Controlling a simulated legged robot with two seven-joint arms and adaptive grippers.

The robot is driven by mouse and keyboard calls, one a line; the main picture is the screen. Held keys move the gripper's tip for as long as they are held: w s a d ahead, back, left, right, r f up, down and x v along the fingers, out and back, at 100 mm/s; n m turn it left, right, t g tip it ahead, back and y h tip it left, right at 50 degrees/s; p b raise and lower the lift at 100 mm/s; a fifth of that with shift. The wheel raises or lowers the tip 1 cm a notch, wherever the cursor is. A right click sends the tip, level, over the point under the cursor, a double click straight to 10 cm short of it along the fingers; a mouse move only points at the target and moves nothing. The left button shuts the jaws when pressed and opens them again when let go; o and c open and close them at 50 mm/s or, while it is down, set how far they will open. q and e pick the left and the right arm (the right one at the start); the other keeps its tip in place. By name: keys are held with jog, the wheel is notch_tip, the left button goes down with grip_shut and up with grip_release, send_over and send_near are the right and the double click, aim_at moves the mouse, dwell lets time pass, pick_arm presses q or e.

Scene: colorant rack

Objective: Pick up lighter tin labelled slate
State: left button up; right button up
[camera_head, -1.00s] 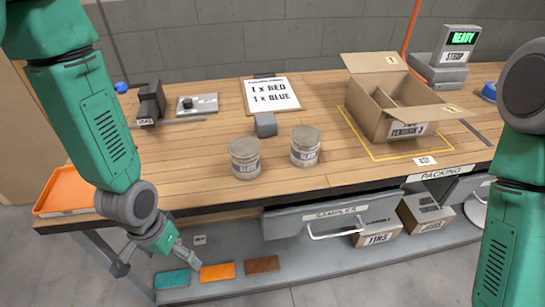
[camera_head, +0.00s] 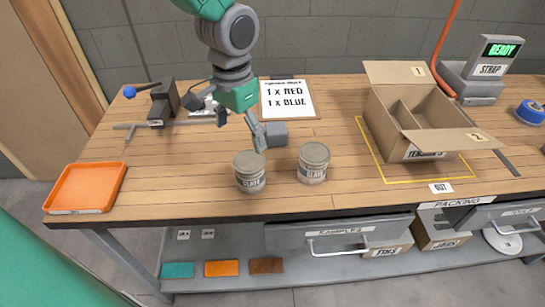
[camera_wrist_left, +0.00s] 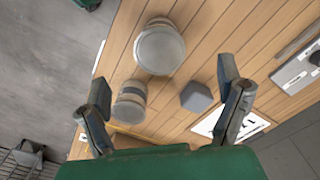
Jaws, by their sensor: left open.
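Two grey lidded tins stand upright on the wooden bench near its front edge: the left tin (camera_head: 249,171) and the right tin (camera_head: 313,163). Both labels seem to read slate, though the small print is blurred. I cannot tell by sight which is lighter. My left gripper (camera_head: 240,133) is open and empty, above the bench just behind and above the left tin, touching neither. In the left wrist view, the left tin (camera_wrist_left: 160,48) is at the top, and the right tin (camera_wrist_left: 130,104) is lower, near one finger of the gripper (camera_wrist_left: 164,80). My right gripper is out of view.
A small grey block (camera_head: 276,134) sits behind the tins. An open carton (camera_head: 425,140) stands at right inside a yellow outline. A sign (camera_head: 287,99) reads 1 x RED, 1 x BLUE. An orange tray (camera_head: 86,188) lies at left. The bench between tray and tins is clear.

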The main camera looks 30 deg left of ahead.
aim_at(249, 161)
pick_arm(q)
jog(key=shift+w+d, duration=0.2)
jog(key=shift+w, duration=0.6)
jog(key=f, duration=0.7)
jog(key=shift+s+a+b, duration=0.2)
jog(key=shift+a+b, duration=0.1)
jog(key=f, duration=0.2)
jog(key=d+f, duration=0.1)
jog(key=f, duration=0.1)
jog(key=shift+s+f, duration=0.1)
jog(key=shift+f, duration=0.7)
jog(key=c, duration=1.3)
